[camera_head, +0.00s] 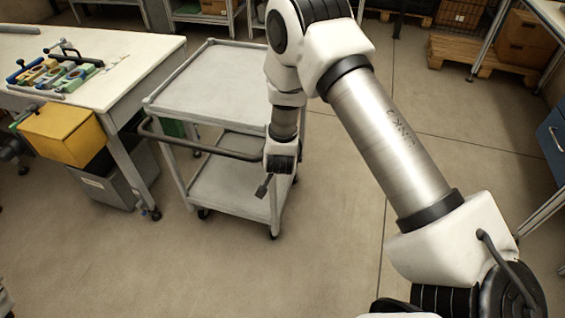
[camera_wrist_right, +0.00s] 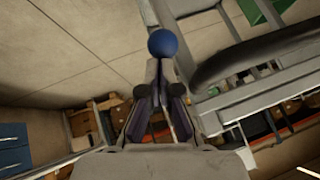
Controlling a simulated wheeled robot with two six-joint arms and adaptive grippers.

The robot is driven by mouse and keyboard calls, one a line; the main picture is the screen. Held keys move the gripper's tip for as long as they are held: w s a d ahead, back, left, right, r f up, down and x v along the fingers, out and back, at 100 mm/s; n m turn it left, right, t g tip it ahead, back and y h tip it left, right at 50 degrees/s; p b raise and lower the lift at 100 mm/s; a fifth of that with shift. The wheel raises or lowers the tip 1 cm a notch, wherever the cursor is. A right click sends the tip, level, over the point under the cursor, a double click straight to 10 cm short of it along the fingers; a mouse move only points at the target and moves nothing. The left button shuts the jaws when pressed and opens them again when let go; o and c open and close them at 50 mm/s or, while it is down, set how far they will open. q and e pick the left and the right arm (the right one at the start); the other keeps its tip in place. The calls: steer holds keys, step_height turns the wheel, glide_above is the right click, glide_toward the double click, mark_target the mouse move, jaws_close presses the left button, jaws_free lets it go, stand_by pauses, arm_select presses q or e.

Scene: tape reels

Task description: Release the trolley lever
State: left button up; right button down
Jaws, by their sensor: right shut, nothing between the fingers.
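The grey two-shelf trolley (camera_head: 205,78) stands left of centre in the head view, with a dark handle bar (camera_head: 200,147) on its near side. In the right wrist view, the handle (camera_wrist_right: 255,52) runs close by on the right. A blue ball knob (camera_wrist_right: 162,43), which looks like the lever's end, shows just past the fingertips of my right gripper (camera_wrist_right: 160,75). The gripper is shut and empty. I cannot tell whether it touches the knob. My left gripper is not in view.
A white workbench (camera_head: 115,62) with coloured fixtures stands left of the trolley. A yellow bin (camera_head: 62,135) and a grey box (camera_head: 105,188) are at its near side. A blue cabinet (camera_head: 553,140) is at the right edge. The floor (camera_head: 300,270) in front is clear.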

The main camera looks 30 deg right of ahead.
arm_select(q)
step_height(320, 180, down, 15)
steer(key=b, duration=1.4)
arm_select(e)
steer(key=w+d+f+n+t+h, duration=0.1)
steer(key=w+d+f+t+h, duration=0.2)
steer(key=f+t+h, duration=0.3)
steer(key=shift+d+f, duration=0.2)
steer(key=shift+f, duration=1.75)
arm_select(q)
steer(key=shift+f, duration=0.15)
arm_select(e)
steer(key=shift+w, duration=0.15)
